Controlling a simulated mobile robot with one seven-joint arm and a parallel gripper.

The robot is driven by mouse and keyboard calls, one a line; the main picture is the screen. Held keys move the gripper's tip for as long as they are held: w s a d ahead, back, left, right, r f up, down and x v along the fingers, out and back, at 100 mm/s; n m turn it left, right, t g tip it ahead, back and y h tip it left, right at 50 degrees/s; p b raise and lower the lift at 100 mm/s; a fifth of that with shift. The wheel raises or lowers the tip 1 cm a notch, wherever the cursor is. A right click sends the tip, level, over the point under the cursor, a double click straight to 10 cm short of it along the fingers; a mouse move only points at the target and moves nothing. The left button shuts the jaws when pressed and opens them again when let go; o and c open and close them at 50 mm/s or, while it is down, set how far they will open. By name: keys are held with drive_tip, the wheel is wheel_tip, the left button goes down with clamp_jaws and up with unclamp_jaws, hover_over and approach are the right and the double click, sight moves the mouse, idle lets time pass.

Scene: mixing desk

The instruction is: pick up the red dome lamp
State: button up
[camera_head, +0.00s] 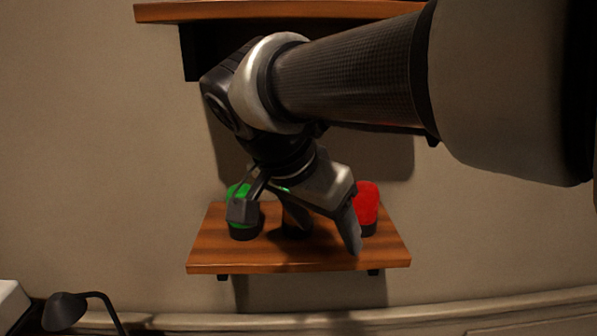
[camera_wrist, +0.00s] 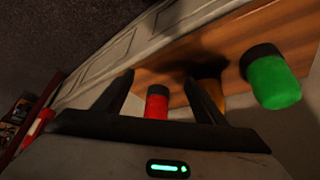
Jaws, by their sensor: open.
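The red dome lamp (camera_head: 367,201) stands upright on a dark base at the right of a small wooden wall shelf (camera_head: 220,258). My gripper (camera_head: 322,236) is open and empty over the middle of the shelf, one finger partly in front of the red lamp in the head view. In the wrist view my gripper (camera_wrist: 157,74) has its fingers spread. I cannot tell whether a finger touches the lamp.
A green dome lamp (camera_head: 238,191) stands at the shelf's left; it also shows in the wrist view (camera_wrist: 274,83). An amber-brown object (camera_wrist: 212,88) sits between the lamps, partly behind a finger. A second shelf (camera_head: 270,11) hangs above. A black desk lamp (camera_head: 64,311) is lower left.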

sight(360, 194)
drive_tip(key=shift+w+a+r, duration=0.2)
drive_tip(key=shift+w+r, duration=0.1)
drive_tip(key=shift+w, duration=0.2)
drive_tip(key=w+d+p, duration=0.1)
drive_tip(key=w+d, duration=0.6)
drive_tip(key=shift+w+d, duration=0.3)
drive_tip(key=x, duration=0.5)
drive_tip(key=shift+w+d, duration=0.3)
drive_tip(key=shift+d, duration=0.05)
drive_tip(key=c, duration=1.3)
drive_tip(key=shift+r, duration=0.15)
